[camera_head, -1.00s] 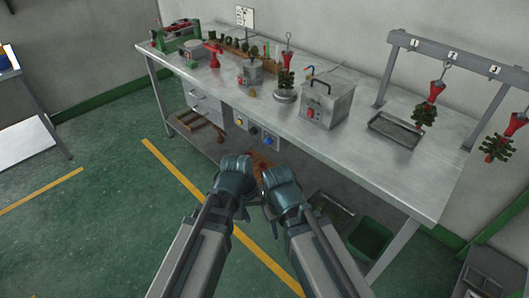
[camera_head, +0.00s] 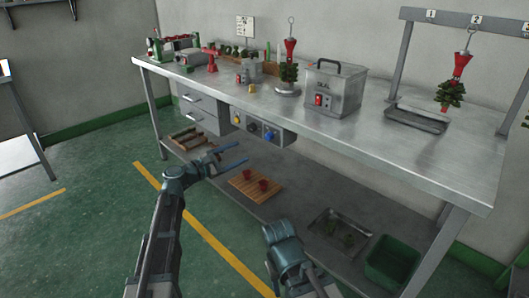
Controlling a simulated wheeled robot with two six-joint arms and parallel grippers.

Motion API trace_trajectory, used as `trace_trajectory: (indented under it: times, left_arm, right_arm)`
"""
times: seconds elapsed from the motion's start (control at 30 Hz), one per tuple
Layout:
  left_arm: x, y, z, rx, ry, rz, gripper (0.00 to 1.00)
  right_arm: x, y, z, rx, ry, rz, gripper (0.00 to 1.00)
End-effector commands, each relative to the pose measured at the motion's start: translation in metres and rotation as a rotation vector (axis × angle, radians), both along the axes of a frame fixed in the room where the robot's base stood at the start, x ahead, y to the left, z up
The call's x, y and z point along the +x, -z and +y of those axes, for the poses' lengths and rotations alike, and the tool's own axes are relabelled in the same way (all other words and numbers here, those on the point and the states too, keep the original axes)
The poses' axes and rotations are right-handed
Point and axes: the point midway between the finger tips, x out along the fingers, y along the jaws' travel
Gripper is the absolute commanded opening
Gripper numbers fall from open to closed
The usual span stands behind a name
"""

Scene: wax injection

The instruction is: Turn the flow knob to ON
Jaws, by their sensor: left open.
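A grey control panel (camera_head: 282,140) hangs under the front edge of the steel workbench. It carries a yellow knob (camera_head: 237,119), a dark knob (camera_head: 252,127) and a blue knob (camera_head: 269,135). Their labels are too small to read, so I cannot tell which one is the flow knob or how it is set. My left gripper (camera_head: 245,149) is open and empty, below and in front of the panel, with its fingers pointing right. My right gripper (camera_head: 283,243) is lower, at the bottom centre; its fingers are hidden.
The workbench (camera_head: 400,160) holds a metal box with a red switch (camera_head: 335,90), a tray (camera_head: 417,118) and a red-and-green piece on a stand (camera_head: 289,75). The lower shelf has a wooden rack (camera_head: 243,190), a metal tray (camera_head: 325,250) and a green bin (camera_head: 392,264).

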Motion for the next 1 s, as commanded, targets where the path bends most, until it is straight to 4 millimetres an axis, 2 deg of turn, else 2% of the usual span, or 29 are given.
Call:
trace_trajectory:
  times: [0.03, 0.17, 0.37, 0.8, 1.0]
  left_arm:
    - [0.004, 0.002, 0.005, -0.021, -0.011, 0.004, 0.66]
    - [0.006, -0.001, 0.008, -0.041, -0.019, 0.009, 0.66]
    - [0.014, -0.001, -0.001, -0.039, -0.016, 0.008, 0.66]
    - [0.072, -0.001, -0.065, -0.037, -0.015, 0.007, 0.66]
    - [0.089, -0.001, -0.086, -0.037, -0.016, 0.007, 0.66]
  right_arm:
    - [0.000, 0.005, 0.000, 0.000, 0.000, 0.000, 0.50]
    - [0.000, 0.005, 0.000, 0.000, 0.000, 0.000, 0.50]
    - [0.000, 0.004, 0.000, 0.000, 0.000, 0.000, 0.50]
    - [0.000, 0.004, 0.000, 0.000, 0.000, 0.000, 0.50]
    - [0.000, 0.004, 0.000, 0.000, 0.000, 0.000, 0.50]
